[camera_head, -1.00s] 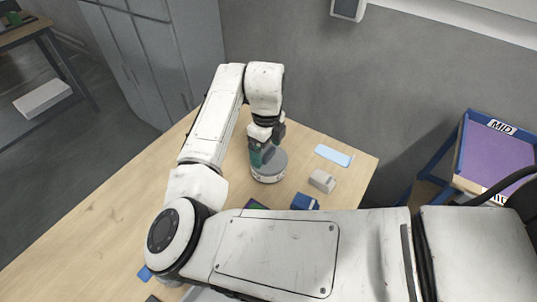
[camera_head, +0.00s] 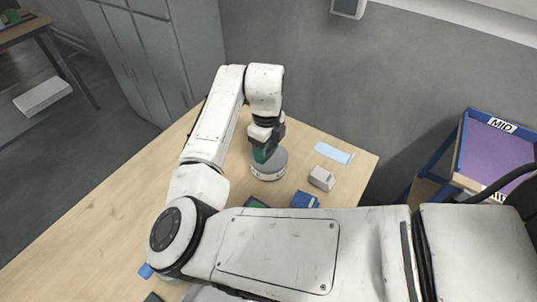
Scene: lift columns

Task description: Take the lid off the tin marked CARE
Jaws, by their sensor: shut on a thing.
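A round tin (camera_head: 268,173) with a pale side and a dark grey top stands on the wooden table; the marking on its side is too small to read. The tin's grey lid (camera_head: 277,161) appears to sit on top of it. My gripper (camera_head: 262,154), dark with teal parts, points down onto the lid from above. It is shut on the lid; its fingertips and the exact grip are largely hidden by the wrist.
A grey-white block (camera_head: 322,179), a blue item (camera_head: 304,201) and a light-blue flat piece (camera_head: 334,153) lie right of the tin. A wall stands behind the table (camera_head: 110,213). A blue-framed stand with a purple top (camera_head: 499,158) marked MID is at right. The table's left part is mostly clear.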

